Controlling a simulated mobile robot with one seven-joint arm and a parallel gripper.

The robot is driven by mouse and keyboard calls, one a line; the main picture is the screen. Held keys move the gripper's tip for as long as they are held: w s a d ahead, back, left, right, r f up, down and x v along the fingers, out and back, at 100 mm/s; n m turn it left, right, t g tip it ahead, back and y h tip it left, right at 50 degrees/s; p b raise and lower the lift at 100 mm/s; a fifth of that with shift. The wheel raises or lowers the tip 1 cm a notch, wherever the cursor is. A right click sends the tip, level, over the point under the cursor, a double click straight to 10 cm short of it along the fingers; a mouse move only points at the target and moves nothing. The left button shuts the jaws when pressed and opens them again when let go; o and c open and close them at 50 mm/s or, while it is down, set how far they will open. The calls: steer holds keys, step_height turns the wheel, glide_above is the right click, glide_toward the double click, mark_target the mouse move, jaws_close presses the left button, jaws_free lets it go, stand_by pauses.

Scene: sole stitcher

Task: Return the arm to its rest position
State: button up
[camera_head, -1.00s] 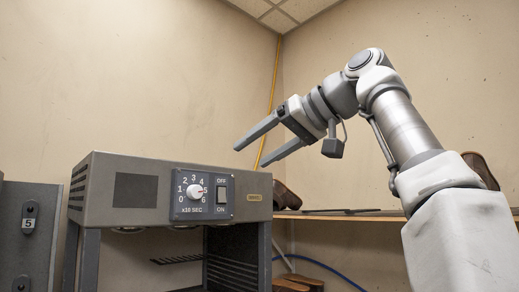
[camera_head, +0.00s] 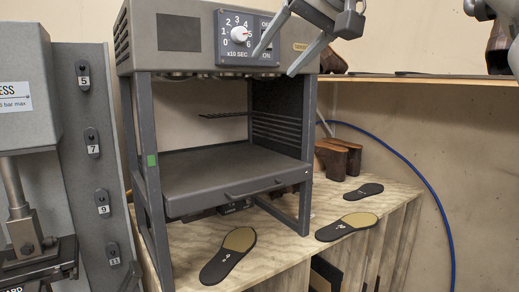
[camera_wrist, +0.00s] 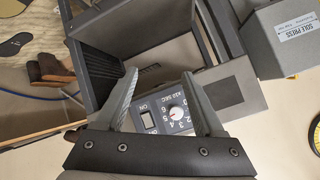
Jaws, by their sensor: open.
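My gripper (camera_head: 272,64) is at the top of the head view, its two grey fingers spread apart with nothing between them. In the picture its fingers overlap the right part of the heater's control panel; I cannot tell the distance between them. The grey heater (camera_head: 165,34) has a white dial (camera_head: 240,34) and an OFF/ON switch. In the wrist view my gripper (camera_wrist: 160,73) is also open and empty, with the dial (camera_wrist: 177,113) and the switch (camera_wrist: 148,120) showing between its fingers. Most of my arm is outside the head view.
Dark soles (camera_head: 228,256) lie on the plywood bench (camera_head: 300,258). Brown shoe lasts (camera_head: 338,158) stand at its back. A grey sole press (camera_head: 25,100) is at the left, beside a plate with numbered hooks (camera_head: 85,150). A wooden shelf (camera_head: 430,94) runs at the right, above a blue hose (camera_head: 435,195).

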steer(key=s+d+f+g+h+b, duration=0.1)
steer(key=s+f, duration=0.5)
steer(key=f, duration=0.8)
steer(key=s+d+f+g+h+b, duration=0.1)
steer(key=s+d+f+h, duration=0.2)
steer(key=f, duration=1.2)
steer(key=s+d+f+m+g+h+b, duration=0.1)
steer(key=s+d+f+h+b, duration=0.1)
steer(key=s+d+f, duration=0.4)
steer(key=s+f, duration=0.5)
steer(key=f, duration=0.4)
steer(key=shift+s+d, duration=0.2)
steer(key=shift+d, duration=0.05)
